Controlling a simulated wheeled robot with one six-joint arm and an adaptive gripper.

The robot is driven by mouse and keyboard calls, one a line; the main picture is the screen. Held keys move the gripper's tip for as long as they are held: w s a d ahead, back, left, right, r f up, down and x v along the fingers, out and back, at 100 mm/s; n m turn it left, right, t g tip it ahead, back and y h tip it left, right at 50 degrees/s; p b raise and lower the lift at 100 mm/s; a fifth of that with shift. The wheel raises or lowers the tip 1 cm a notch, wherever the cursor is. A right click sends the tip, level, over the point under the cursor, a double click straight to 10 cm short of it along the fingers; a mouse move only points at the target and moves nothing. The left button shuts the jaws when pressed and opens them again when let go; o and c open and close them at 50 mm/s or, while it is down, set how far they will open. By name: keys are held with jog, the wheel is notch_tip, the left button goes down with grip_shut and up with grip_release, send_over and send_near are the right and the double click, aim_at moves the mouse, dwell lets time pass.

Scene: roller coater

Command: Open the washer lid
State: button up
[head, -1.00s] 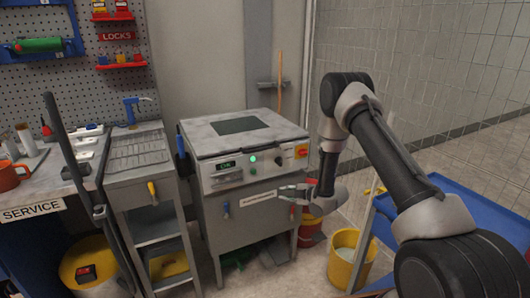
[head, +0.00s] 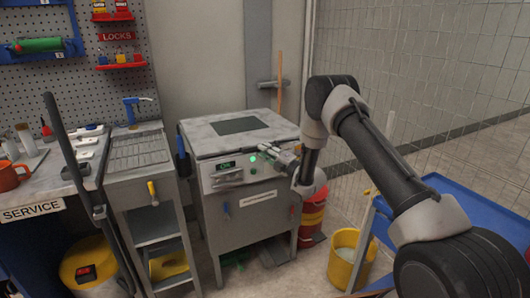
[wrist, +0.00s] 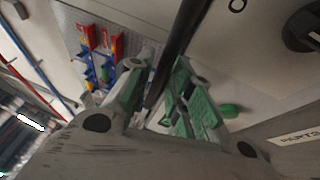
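The washer (head: 243,222) is a grey cabinet in the middle of the head view. Its pale lid (head: 205,137), with a dark window panel (head: 240,125), lies flat and shut on top. My gripper (head: 266,151) is at the right half of the washer's front, just below the lid's front edge, and covers part of the control panel. In the wrist view the green-padded fingers (wrist: 160,98) stand apart. A dark bar (wrist: 185,30) shows between them; I cannot tell whether they touch it.
The control panel has a lit green light (head: 253,159) and a display (head: 226,166). A service bench (head: 40,180) and a grey cart (head: 137,170) stand at left. A yellow bucket (head: 343,265), a red bin (head: 312,213) and a blue table (head: 450,190) are at right.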

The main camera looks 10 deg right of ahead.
jog(key=shift+c, duration=0.3)
grip_shut()
jog(key=shift+r, duration=0.1)
